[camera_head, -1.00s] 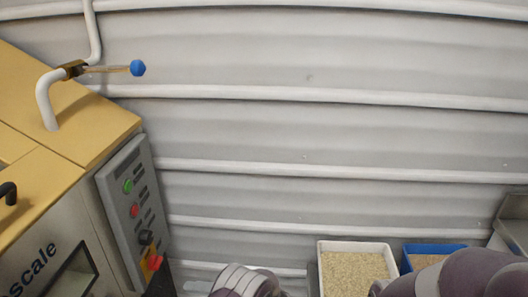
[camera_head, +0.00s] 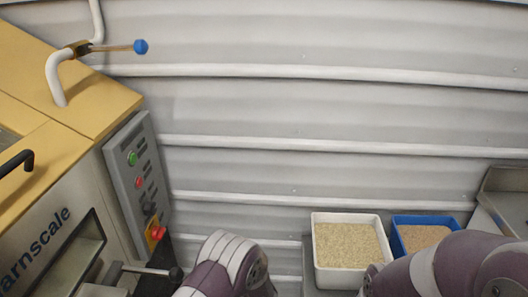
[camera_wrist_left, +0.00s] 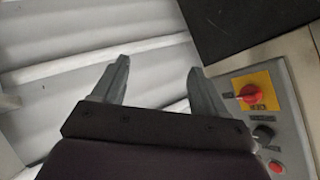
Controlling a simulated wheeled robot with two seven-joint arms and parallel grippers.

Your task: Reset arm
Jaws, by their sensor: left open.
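My left gripper (camera_wrist_left: 152,85) shows in the left wrist view with its two grey fingers apart and nothing between them. The pale ribbed wall lies behind the fingers, and the grey control panel (camera_wrist_left: 262,105) with a red rotary switch on a yellow plate is just to their right. In the head view my left arm (camera_head: 228,265) rises at the bottom centre, but its gripper is out of frame. My right arm (camera_head: 450,268) comes in at the lower right, and its gripper is not seen.
The yellow-topped machine (camera_head: 60,130) stands at the left, with a blue-knobbed lever (camera_head: 140,47) on a pipe above it. A white bin (camera_head: 348,283) and a blue bin (camera_head: 397,240), both of grainy material, stand at the lower right. The ribbed wall (camera_head: 320,115) closes off the back.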

